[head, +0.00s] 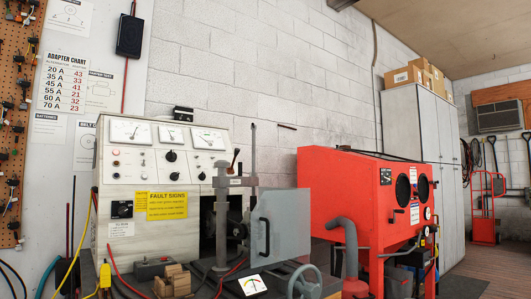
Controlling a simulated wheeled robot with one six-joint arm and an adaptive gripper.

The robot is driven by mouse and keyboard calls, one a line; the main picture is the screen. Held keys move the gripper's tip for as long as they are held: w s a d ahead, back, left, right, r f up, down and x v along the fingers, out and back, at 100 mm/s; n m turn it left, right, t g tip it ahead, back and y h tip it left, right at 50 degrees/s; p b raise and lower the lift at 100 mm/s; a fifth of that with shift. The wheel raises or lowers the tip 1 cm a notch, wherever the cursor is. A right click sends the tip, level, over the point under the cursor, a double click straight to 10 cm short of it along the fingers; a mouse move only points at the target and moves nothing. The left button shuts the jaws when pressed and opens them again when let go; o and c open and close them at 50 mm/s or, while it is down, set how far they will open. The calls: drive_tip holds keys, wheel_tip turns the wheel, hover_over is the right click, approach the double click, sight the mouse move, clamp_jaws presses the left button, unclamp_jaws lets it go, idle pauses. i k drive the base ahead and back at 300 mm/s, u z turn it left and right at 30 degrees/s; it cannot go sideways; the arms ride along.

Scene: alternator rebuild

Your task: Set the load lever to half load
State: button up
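A small lever (235,158) with a dark knob stands at the right end of the grey test bench (112,165), beside the meter panel. It looks close to upright with a slight tilt, and a small white label (236,182) sits below it. It seems to be the load lever, but its markings are too small to read, so its setting cannot be told. A grey vertical post (221,215) stands just in front of the bench, close to the lever's left. My gripper is not in view.
A grey guard door (280,224) stands open right of the post. A handwheel (304,284) and a small meter (251,285) are at the front. A red blast cabinet (345,190) stands to the right. Cables hang at the lower left. Floor (490,262) shows at the far right.

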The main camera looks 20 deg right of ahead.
sight(237, 150)
drive_tip(key=z, duration=1.7)
drive_tip(key=i, duration=3.45)
drive_tip(key=u, duration=3.85)
